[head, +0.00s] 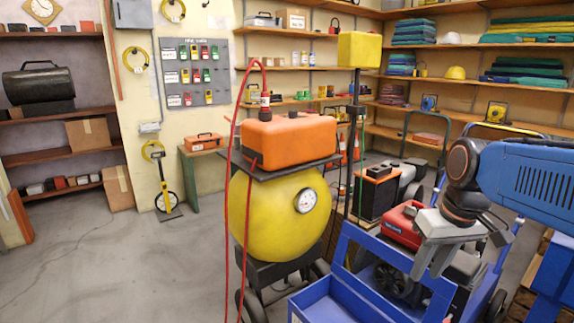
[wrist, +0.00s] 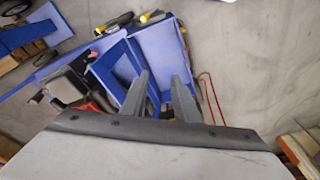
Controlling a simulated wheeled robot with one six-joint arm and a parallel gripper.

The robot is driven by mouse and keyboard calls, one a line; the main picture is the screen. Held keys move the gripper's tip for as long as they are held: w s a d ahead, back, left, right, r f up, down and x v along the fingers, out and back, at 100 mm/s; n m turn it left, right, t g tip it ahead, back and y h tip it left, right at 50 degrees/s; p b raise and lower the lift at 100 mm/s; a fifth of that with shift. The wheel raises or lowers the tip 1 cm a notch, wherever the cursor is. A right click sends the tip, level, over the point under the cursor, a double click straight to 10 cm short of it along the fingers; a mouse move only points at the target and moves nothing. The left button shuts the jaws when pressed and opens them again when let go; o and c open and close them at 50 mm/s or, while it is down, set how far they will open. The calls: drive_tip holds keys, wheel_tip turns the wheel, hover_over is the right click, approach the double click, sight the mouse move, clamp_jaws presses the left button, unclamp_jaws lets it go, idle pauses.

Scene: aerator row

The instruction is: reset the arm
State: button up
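My gripper (head: 432,262) is at the right in the head view, at the end of my blue arm, with its fingers pointing down over a blue cart (head: 345,298). In the wrist view my gripper (wrist: 159,80) shows two grey fingers held apart with nothing between them. The blue cart's tray (wrist: 118,68) lies below and beyond the fingers in that view. I see no contact between the fingers and the cart.
A yellow tank (head: 270,215) with a gauge and an orange unit (head: 288,138) on top stands left of the cart. Red hoses hang beside it. A red machine (head: 402,225) sits close behind my gripper. The grey floor (head: 80,270) at the left is clear.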

drive_tip(key=s+f+m+t, duration=0.1)
drive_tip(key=s+f+t, duration=0.1)
drive_tip(key=s+f, duration=0.5)
drive_tip(key=shift+s+a+t+h, duration=0.4)
drive_tip(key=shift+s+a, duration=0.05)
drive_tip(key=shift+s, duration=1.15)
